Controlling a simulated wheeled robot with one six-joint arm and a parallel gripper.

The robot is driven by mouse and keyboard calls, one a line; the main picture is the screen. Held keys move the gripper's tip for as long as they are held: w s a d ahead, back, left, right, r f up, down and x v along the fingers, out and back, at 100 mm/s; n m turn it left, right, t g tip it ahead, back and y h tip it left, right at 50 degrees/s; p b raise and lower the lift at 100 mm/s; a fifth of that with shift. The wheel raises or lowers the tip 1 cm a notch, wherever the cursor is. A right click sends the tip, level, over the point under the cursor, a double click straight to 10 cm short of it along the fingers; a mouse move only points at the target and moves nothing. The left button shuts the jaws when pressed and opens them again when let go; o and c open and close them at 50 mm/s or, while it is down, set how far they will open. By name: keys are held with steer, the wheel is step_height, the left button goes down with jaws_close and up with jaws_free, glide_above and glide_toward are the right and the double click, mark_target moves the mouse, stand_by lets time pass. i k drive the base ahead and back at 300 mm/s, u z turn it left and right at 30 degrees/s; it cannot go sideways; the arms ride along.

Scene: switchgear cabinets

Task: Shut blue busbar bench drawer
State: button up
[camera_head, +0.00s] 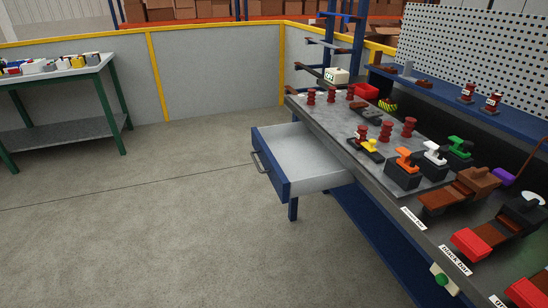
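The blue busbar bench (372,232) stands along the right side of the head view, with a grey worktop. Its drawer (322,178) is pulled well out to the left. The drawer has a blue front (272,168), pale grey walls and a dark bar handle (260,161) on the front. The visible part of the drawer's inside looks empty. The rear of the drawer is hidden under the worktop. My gripper is not in view.
Several red insulators, coloured clamps and dark blocks crowd the worktop (345,135). A green button box (443,279) hangs at the bench's front edge. A green-legged table (60,85) stands at the far left. Grey panels (215,80) with yellow posts close the back. The floor (150,230) left of the drawer is clear.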

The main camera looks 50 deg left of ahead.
mark_target(296, 163)
steer(key=u, duration=1.85)
steer(key=k, duration=0.6)
steer(key=u, duration=0.45)
steer(key=i, duration=1.4)
steer(key=z, duration=0.6)
